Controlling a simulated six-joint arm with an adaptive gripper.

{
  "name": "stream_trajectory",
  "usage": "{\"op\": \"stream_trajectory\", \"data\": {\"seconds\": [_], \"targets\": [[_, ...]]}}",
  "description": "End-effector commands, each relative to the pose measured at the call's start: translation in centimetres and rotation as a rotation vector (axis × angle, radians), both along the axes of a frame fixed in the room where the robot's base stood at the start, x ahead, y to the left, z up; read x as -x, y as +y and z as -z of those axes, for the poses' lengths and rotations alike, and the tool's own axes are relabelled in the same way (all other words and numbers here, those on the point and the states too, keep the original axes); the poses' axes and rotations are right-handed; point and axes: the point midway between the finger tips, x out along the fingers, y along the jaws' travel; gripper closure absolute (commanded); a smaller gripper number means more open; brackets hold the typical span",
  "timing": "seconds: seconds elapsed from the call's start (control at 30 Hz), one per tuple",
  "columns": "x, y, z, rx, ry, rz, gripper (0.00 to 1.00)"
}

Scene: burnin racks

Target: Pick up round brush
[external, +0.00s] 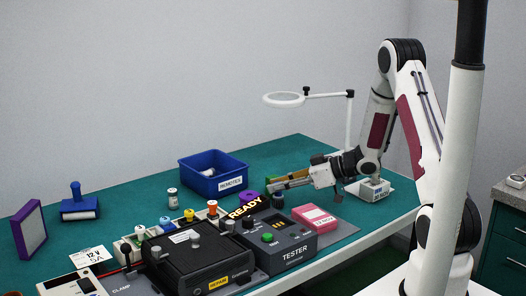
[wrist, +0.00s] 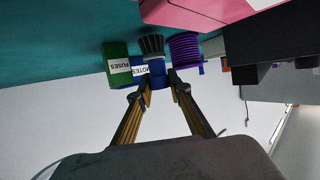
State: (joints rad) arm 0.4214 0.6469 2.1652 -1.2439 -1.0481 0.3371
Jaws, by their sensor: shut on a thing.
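The round brush, with dark bristles (wrist: 152,45) and a blue body below them, sits between my two fingers (wrist: 153,88) in the wrist view. My gripper is shut on the brush. In the external view my gripper (external: 279,184) reaches left over the bench, its fingers above the area beside the tester. The brush is small there and mostly lost among the fingers and nearby items.
A green FUSES box (wrist: 116,62) and a purple spool (wrist: 185,48) flank the brush closely; the spool also shows in the external view (external: 249,198). A pink box (external: 315,217), the tester (external: 279,243) and a blue bin (external: 213,186) stand around. A magnifier lamp (external: 284,99) stands behind.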

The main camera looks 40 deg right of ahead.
Motion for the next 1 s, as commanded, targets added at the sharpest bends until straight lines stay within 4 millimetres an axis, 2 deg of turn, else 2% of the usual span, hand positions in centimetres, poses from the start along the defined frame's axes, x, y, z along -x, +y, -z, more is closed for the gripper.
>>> {"op": "stream_trajectory", "data": {"seconds": [0.6,0.8,1.0], "targets": [[0.0,0.0,-7.1,0.002,-0.003,-0.002,1.0],[0.0,0.0,-8.5,0.001,-0.002,-0.001,1.0],[0.0,0.0,-8.9,0.0,0.0,-0.001,1.0]]}}
